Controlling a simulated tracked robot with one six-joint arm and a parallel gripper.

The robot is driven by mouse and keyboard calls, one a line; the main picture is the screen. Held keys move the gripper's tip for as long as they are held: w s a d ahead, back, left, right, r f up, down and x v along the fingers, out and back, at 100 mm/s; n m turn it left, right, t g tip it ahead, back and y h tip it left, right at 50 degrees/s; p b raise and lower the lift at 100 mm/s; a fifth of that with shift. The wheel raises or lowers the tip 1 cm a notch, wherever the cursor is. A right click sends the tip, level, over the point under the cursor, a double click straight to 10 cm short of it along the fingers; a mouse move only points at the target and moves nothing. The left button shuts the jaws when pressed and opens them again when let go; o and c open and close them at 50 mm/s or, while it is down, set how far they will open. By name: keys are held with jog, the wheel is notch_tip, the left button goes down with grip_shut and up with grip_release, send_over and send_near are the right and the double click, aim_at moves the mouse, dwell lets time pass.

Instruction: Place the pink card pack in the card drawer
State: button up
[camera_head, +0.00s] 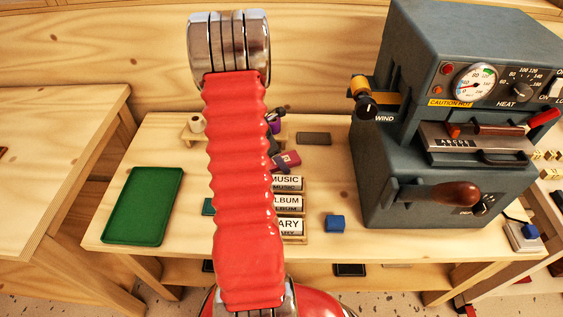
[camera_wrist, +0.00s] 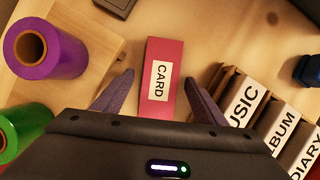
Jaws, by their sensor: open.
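The pink card pack (camera_wrist: 175,60) lies on the wooden table in the wrist view, with a white label reading CARD. It also shows in the head view (camera_head: 289,158), partly behind my red arm. My gripper (camera_wrist: 160,77) is open, with one dark finger on each side of the pack. The pack's near end is hidden by the gripper body. I cannot tell whether the fingers are down at its level. No drawer labelled CARD can be made out. Labelled wooden compartments read MUSIC (camera_wrist: 243,98), ALBUM (camera_wrist: 281,124) and DIARY (camera_wrist: 308,155), right of the gripper.
A purple roll (camera_wrist: 62,52) and a green roll (camera_wrist: 12,128) stand left of the gripper. A blue block (camera_head: 335,223) lies right of the compartments. A green tray (camera_head: 143,207) is at the table's left. A large grey machine (camera_head: 385,180) stands at the right.

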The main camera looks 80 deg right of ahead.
jog(key=shift+c, duration=0.6)
jog(key=c, duration=1.2)
jog(key=shift+r, duration=0.2)
notch_tip(320, 180, up, 10)
jog(key=shift+f, duration=0.15)
